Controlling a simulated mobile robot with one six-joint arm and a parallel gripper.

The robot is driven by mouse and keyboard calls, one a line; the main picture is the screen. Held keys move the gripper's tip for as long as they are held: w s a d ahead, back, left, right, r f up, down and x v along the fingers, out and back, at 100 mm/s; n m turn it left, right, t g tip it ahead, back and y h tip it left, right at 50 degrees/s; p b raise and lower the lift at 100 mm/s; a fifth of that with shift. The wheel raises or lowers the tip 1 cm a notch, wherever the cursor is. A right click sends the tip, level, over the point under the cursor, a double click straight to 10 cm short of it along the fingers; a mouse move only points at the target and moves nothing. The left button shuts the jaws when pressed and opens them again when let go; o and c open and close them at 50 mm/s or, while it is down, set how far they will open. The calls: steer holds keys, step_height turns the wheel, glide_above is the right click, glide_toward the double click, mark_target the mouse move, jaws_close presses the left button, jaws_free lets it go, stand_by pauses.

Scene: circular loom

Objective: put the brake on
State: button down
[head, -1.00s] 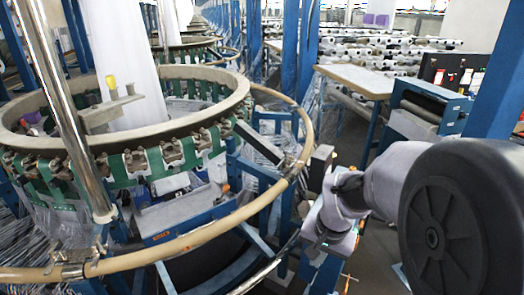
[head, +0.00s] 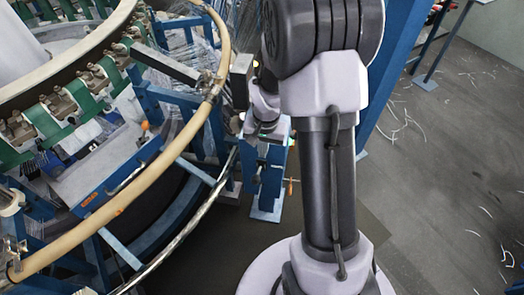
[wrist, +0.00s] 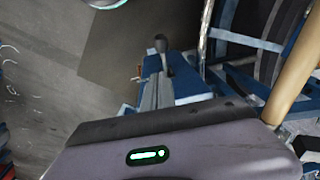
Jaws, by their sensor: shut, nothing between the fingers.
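The brake lever, a short grey lever with a dark rounded knob (wrist: 160,45), stands up from a blue stand (wrist: 190,88) in the wrist view. In the head view the blue stand (head: 268,190) shows below my wrist, and my arm hides the lever. My gripper (wrist: 155,80) shows as two narrow grey fingers close together, shut and empty. Its tips point toward the lever, which appears just beyond them. Whether they touch it I cannot tell. In the head view the fingers cannot be made out.
The loom's tan hoop (head: 150,180) curves close to the left of my wrist. A blue column (head: 392,75) rises behind my arm. The floor (head: 430,190) on the right is open, with loose white threads.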

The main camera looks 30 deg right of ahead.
steer(key=b, duration=0.2)
glide_above(257, 175)
steer(key=d, duration=0.2)
step_height(257, 175, down, 6)
steer(key=shift+a+f+b, duration=0.35)
steer(key=shift+a+f, duration=0.25)
steer(key=shift+f, duration=0.35)
steer(key=shift+s+a+f, duration=0.15)
steer(key=shift+a+f, duration=0.1)
steer(key=shift+f, duration=0.1)
steer(key=shift+a+f, duration=0.1)
